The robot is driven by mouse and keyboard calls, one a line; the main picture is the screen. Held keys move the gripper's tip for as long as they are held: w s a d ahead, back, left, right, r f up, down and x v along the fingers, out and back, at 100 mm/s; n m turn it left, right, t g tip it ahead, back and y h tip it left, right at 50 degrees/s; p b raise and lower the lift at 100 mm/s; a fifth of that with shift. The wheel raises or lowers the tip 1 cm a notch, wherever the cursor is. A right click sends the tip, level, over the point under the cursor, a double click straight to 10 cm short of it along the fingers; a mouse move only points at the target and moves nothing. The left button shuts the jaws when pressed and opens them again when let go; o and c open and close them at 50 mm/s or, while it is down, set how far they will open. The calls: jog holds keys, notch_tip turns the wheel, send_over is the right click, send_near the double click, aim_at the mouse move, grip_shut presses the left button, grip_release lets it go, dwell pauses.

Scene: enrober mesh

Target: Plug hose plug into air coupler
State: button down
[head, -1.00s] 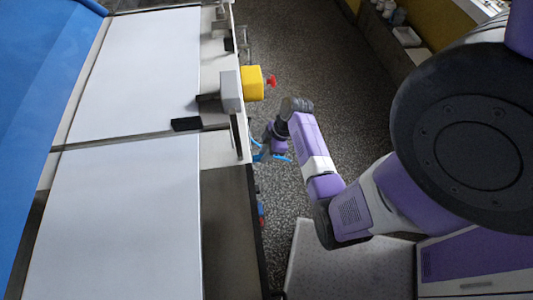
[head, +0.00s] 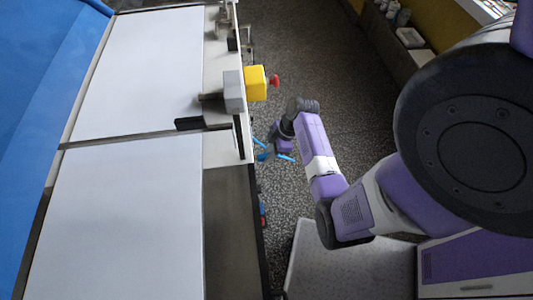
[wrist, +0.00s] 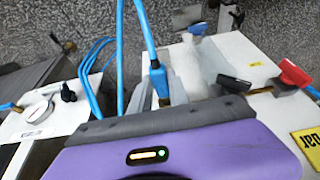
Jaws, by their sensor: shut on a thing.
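My gripper (head: 283,145) hangs low beside the right side of the machine in the head view, just below the yellow box. In the wrist view its purple body fills the bottom. It is shut on the blue hose plug (wrist: 158,78), and the blue hose (wrist: 145,25) runs up from it. Blue hose bits also show by the gripper in the head view (head: 286,158). I cannot pick out the air coupler with certainty.
A gauge (wrist: 37,111) and several blue hoses (wrist: 90,65) are at the left. A yellow box with a red button (head: 274,82) juts from the machine. Speckled floor (head: 320,70) is open.

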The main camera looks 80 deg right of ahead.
jog(key=shift+s+d, duration=0.25)
jog(key=shift+s, duration=0.25)
jog(key=shift+s+d, duration=0.2)
jog(key=shift+s, duration=0.3)
jog(key=shift+w+a+p, duration=0.2)
jog(key=shift+w+a, duration=0.05)
jog(key=shift+w, duration=0.35)
jog(key=shift+w+a+p, duration=0.15)
jog(key=shift+w+a, duration=0.1)
jog(key=shift+w, duration=0.35)
jog(key=shift+w+a+p, duration=0.2)
jog(key=shift+w+a, duration=0.05)
jog(key=shift+w, duration=0.35)
dwell(1.6)
jog(key=c, duration=1.2)
grip_release()
jog(key=shift+o, duration=0.2)
jog(key=v, duration=0.7)
jog(key=shift+s+r, duration=0.15)
jog(key=shift+r, duration=0.2)
